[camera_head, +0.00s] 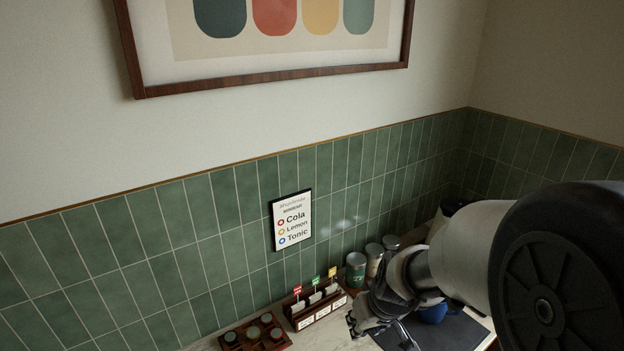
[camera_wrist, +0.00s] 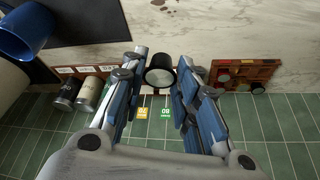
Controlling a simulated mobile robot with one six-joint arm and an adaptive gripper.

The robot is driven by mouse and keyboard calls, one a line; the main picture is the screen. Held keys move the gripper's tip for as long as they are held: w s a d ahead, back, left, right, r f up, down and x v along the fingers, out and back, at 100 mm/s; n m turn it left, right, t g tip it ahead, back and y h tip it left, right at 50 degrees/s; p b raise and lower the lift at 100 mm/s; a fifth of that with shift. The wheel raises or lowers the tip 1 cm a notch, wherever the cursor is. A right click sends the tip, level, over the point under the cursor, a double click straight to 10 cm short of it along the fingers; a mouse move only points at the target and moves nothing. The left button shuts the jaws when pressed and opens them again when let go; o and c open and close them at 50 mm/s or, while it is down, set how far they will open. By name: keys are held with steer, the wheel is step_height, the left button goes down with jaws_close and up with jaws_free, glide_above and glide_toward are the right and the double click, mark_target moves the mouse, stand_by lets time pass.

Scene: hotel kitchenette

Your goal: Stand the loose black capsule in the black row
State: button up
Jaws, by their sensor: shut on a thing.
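My gripper (camera_head: 380,332) is low in front of the counter's right part in the head view. In the wrist view my gripper (camera_wrist: 161,64) is shut on a black capsule (camera_wrist: 160,77), whose pale round end faces the camera. The capsule cannot be made out in the head view. A brown compartment tray (camera_head: 281,346) with several round capsules sits at the bottom of the head view; it also shows at right in the wrist view (camera_wrist: 272,67). I cannot tell which row is the black one.
A wooden rack (camera_head: 291,311) with red, green and yellow tags stands beside the tray. Canisters (camera_head: 356,270) line the tiled wall to its right. A drinks sign (camera_head: 291,220) hangs above.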

steer(key=s+d+f+m+h, duration=0.1)
steer(key=s+d+f+m, duration=0.1)
steer(key=f, duration=0.4)
steer(key=shift+s+d+f+m+b, duration=0.3)
steer(key=shift+s+d+f+m, duration=0.1)
steer(key=shift+s, duration=0.15)
